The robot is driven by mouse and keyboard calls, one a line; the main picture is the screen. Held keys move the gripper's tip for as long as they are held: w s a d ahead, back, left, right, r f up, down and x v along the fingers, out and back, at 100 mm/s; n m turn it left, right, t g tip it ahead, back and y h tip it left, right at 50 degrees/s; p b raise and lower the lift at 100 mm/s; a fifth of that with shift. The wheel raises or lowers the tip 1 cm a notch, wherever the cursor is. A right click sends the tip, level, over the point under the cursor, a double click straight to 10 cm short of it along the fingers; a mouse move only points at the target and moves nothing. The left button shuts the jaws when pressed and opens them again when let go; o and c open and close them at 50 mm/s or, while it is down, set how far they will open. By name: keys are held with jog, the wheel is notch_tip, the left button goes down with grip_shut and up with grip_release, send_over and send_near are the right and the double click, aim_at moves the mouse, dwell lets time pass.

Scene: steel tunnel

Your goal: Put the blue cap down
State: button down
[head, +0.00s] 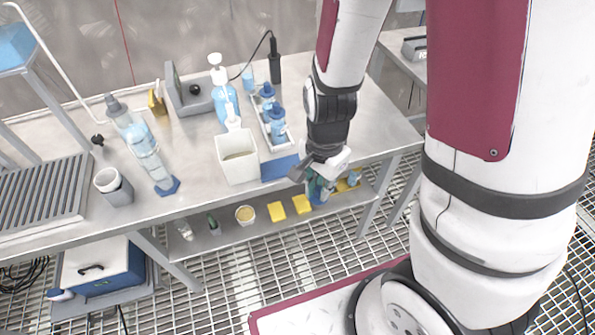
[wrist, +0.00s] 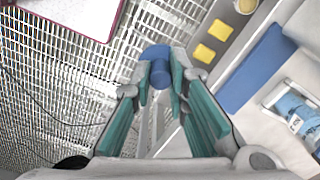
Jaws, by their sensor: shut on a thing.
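The blue cap (wrist: 156,53) is held between the fingertips of my gripper (wrist: 161,82) in the wrist view. My gripper is shut on it, with the teal finger pads on either side. In the head view my gripper (head: 318,172) is at the front edge of the steel table (head: 205,150), just right of a flat blue mat (head: 280,168). I cannot make out the cap in the head view. The mat also shows in the wrist view (wrist: 257,66), to the right of the cap and apart from it. The mat is bare.
A white tray (head: 288,140) with blue-capped bottles stands behind the mat. A white square container (head: 238,160) stands left of it, and a pump bottle (head: 222,90) behind. A lower shelf (head: 230,236) holds yellow blocks (head: 277,211) and small vessels. Open floor grating lies in front.

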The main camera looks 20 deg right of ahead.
jog(key=shift+w+f+b, duration=0.2)
jog(key=shift+w+b, duration=0.25)
jog(key=shift+w, duration=0.05)
jog(key=w+b, duration=0.1)
jog(key=w, duration=0.4)
jog(key=w+d, duration=0.1)
jog(key=w, duration=0.3)
jog(key=w+f+b, duration=0.1)
jog(key=w, duration=0.4)
jog(key=shift+w+d+f+b, duration=0.1)
jog(key=shift+w+d+b, duration=0.15)
jog(key=shift+w+b, duration=0.05)
jog(key=shift+f, duration=1.7)
jog(key=shift+f, duration=0.1)
jog(key=c, duration=1.9)
grip_release()
jog(key=o, duration=0.3)
jog(key=shift+o, duration=0.2)
